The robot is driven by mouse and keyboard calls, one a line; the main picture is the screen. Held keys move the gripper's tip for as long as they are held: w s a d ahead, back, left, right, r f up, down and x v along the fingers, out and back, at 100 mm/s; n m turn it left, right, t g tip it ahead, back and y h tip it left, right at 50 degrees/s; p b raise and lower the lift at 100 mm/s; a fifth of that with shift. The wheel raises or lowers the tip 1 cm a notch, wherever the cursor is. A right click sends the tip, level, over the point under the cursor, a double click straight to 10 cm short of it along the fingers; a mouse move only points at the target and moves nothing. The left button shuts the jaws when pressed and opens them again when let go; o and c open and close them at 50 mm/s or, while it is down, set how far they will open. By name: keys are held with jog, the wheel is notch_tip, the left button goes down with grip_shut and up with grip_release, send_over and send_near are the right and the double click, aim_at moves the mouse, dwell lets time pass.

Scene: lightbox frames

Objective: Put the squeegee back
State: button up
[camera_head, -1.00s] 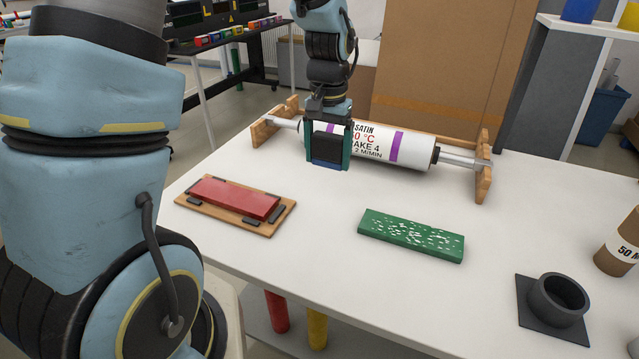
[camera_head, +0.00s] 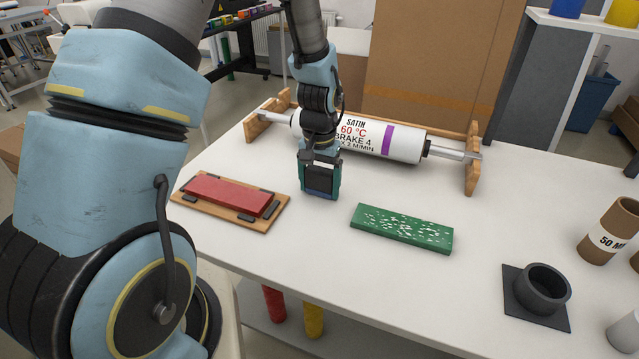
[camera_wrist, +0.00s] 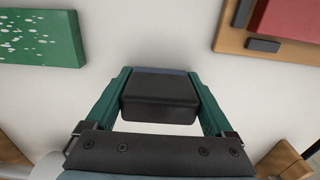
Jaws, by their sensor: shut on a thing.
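My gripper (camera_head: 320,192) is shut on the squeegee (camera_head: 319,178), a dark block with a blue edge. It is in the air or just over the white table, between the red block and the green board; I cannot tell its exact height. In the wrist view the squeegee (camera_wrist: 160,96) sits between the two green fingers, its black side facing the camera. The red block (camera_head: 225,194) lies on a wooden board (camera_head: 262,225) with black corner stops, left of my gripper. A green board with white specks (camera_head: 402,228) lies to the right.
A white labelled roller (camera_head: 400,143) rests in a wooden cradle (camera_head: 473,160) behind my gripper. A black ring holder (camera_head: 540,290) and a brown cardboard tube (camera_head: 610,230) stand at the right. The white table (camera_head: 330,262) is clear in front of my gripper.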

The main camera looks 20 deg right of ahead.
aim_at(320, 171)
jog(key=shift+f, duration=0.1)
jog(key=o, duration=1.2)
jog(key=shift+c, duration=0.2)
notch_tip(320, 171, up, 12)
jog(key=b, duration=0.3)
jog(key=s+a+n, duration=0.1)
jog(key=a+n, duration=0.2)
jog(key=a, duration=0.9)
jog(key=s+a+n+t, duration=0.1)
jog(key=s+a+n, duration=0.1)
jog(key=a, duration=1.1)
jog(key=shift+s+a+n+t, duration=0.15)
jog(key=shift+s+n+t, duration=0.15)
jog(key=shift+n, duration=0.6)
